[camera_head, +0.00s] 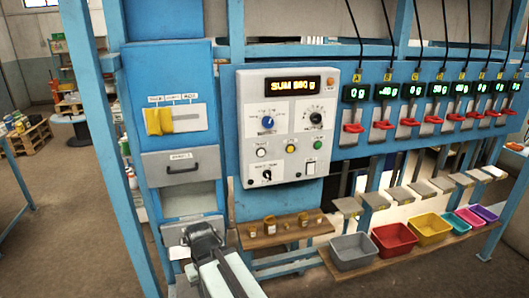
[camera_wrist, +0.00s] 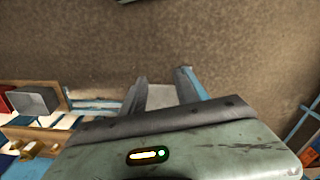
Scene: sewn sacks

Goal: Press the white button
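My arm shows low in the head view, below and left of the panel, apart from the button. Its fingers cannot be made out there. In the wrist view my gripper (camera_wrist: 163,78) has its two fingers apart with nothing between them, over brown floor. The white button does not show in the wrist view.
A wooden shelf (camera_head: 290,232) with small brass-coloured pieces sits below the panel. Coloured bins, including a grey bin (camera_head: 352,252), stand at lower right; the grey bin also shows in the wrist view (camera_wrist: 36,101). A blue frame post (camera_head: 105,150) stands left. A drawer (camera_head: 180,166) is beside the panel.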

